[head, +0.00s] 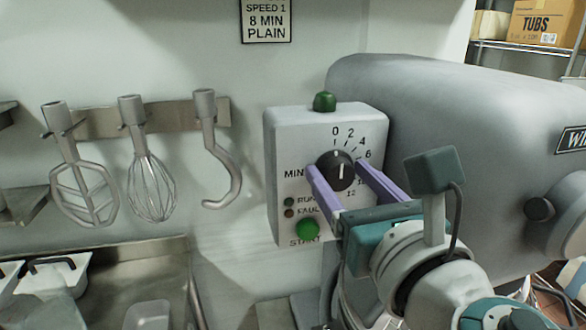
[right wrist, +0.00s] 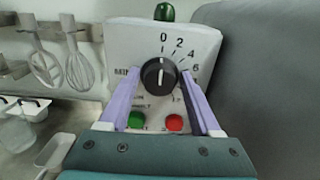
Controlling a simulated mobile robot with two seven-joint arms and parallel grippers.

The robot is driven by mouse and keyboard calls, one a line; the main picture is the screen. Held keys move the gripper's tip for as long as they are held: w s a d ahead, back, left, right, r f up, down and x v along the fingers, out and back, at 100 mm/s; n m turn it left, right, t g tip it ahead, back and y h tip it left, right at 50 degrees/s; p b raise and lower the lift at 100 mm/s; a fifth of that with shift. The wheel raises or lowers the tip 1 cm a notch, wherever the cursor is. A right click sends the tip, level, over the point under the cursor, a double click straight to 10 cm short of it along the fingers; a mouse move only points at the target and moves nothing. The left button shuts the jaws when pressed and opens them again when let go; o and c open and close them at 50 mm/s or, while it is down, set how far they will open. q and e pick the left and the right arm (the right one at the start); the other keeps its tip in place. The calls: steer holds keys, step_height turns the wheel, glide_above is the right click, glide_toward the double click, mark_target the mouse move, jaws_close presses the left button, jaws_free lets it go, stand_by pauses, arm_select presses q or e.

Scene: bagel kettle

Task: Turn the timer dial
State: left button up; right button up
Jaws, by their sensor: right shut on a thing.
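The timer dial (head: 341,171) is a round black knob with a white pointer line, on a pale control box (head: 285,130) with printed numbers. The pointer stands about upright, near the 0 mark. In the right wrist view the dial (right wrist: 158,75) shows the same. My right gripper (head: 336,167) has its two purple fingers on either side of the dial, shut on it. It also shows in the right wrist view (right wrist: 160,84). The fingers hide part of the number ring. My left gripper is in neither view.
A green button (head: 307,229) sits low on the box, and a red button (right wrist: 174,123) shows in the wrist view. A green knob (head: 324,101) tops the box. A large grey mixer (head: 430,100) stands right. A sign (head: 266,20) reads speed 1, 8 min, plain. Mixing tools (head: 148,185) hang left.

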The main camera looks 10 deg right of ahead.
steer(key=c, duration=0.4)
steer(key=shift+f+m, duration=0.1)
steer(key=shift+m, duration=0.3)
steer(key=m+b, duration=0.1)
steer(key=m, duration=0.1)
steer(key=shift+m+b, duration=0.35)
steer(key=shift+m, duration=0.05)
steer(key=m+b, duration=0.2)
steer(key=m, duration=0.3)
steer(key=shift+d+f+m, duration=0.1)
steer(key=shift+d+m, duration=0.05)
steer(key=shift+m, duration=0.15)
steer(key=m+b, duration=0.1)
steer(key=m, duration=0.8)
steer(key=shift+m+b, duration=0.3)
steer(key=shift+b, duration=0.1)
